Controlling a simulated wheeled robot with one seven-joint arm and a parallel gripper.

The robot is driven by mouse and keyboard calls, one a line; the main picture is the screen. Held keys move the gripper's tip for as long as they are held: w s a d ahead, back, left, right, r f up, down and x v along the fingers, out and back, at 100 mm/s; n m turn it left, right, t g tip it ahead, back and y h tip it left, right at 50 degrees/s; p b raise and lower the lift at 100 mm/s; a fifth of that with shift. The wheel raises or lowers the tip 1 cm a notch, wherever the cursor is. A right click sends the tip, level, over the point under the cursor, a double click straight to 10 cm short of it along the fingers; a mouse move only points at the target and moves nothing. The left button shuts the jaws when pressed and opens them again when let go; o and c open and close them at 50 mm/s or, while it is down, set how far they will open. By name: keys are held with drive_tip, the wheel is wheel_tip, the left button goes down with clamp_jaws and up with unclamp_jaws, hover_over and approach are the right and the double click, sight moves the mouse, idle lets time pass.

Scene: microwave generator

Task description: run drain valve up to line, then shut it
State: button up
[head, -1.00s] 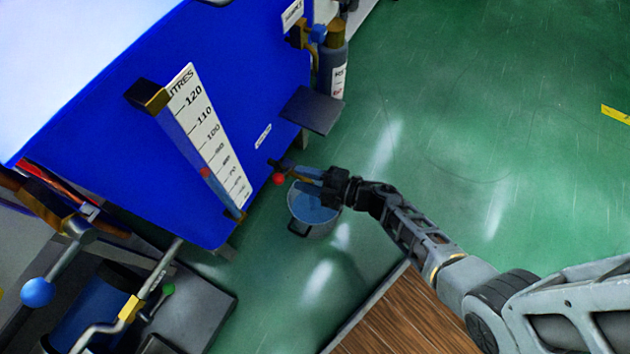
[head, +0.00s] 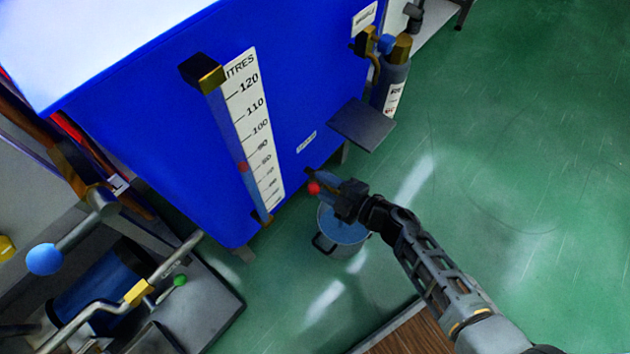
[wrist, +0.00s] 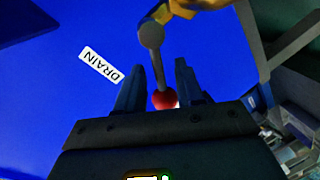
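The drain valve (wrist: 151,36) is on the blue tank (head: 150,130), beside a "DRAIN" label (wrist: 101,64). Its lever ends in a red ball knob (head: 314,188). In the wrist view the red knob (wrist: 163,98) sits between the fingers of my gripper (wrist: 158,80), with gaps at both sides; the gripper is open. The head view shows my gripper (head: 328,188) right at the knob, partly hiding the valve. The litre scale (head: 255,125) and sight tube (head: 226,130) stand on the tank front. A red mark (head: 243,167) is on the tube, near the 70–80 figures.
A bucket (head: 341,236) with bluish contents stands on the floor below the valve. A dark shelf (head: 361,124) juts from the tank above right. A blue-knobbed lever (head: 44,259) and pipework are at lower left. The green floor at right is clear.

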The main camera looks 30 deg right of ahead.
drive_tip(key=shift+b+x, duration=0.35)
drive_tip(key=shift+x, duration=1.2)
clamp_jaws()
